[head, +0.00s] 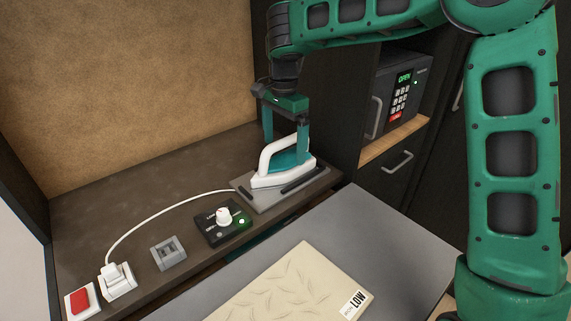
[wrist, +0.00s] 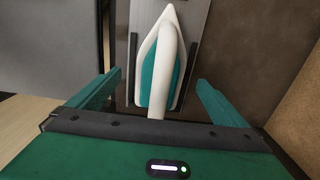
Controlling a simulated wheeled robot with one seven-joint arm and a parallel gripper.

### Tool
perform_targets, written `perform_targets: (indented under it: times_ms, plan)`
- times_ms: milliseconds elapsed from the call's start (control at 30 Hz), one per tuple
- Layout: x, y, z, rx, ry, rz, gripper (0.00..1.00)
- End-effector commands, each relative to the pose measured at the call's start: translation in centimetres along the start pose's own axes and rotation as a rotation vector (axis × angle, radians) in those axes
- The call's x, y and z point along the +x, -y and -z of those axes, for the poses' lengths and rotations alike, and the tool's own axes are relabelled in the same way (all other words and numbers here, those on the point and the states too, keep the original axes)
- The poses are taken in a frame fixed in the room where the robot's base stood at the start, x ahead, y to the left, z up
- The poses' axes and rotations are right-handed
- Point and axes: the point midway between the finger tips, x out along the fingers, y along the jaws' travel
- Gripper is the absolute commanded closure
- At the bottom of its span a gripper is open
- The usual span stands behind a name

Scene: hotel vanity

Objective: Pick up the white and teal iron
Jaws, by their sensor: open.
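The white and teal iron (head: 283,165) rests on a grey rest plate (head: 252,205) on the dark shelf. In the wrist view the iron (wrist: 148,85) lies between my two fingers, its white handle running down the middle toward my palm. My gripper (head: 286,140) is above and around the iron's handle, pointing down. In the wrist view my gripper (wrist: 158,88) is open, with a gap on both sides of the handle. The lower handle end is hidden behind my palm.
A white cord runs from the iron's rest area to a plug (head: 117,278). A dial box (head: 224,222), a grey socket (head: 168,252) and a red switch (head: 80,301) line the shelf. A grey board with a beige cloth (head: 295,285) is in front. A safe (head: 402,92) stands right.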

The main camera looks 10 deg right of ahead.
Motion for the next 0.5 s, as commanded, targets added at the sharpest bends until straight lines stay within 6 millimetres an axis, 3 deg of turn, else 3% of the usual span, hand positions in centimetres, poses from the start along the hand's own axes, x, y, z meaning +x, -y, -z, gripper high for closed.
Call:
perform_targets:
  times_ms: [267, 500]
  plan:
    - [2.0, 0.0, 0.2, 0.001, 0.001, -0.001, 0.02]
    - [5.3, 0.2, 0.7, -0.001, 0.001, -0.002, 0.02]
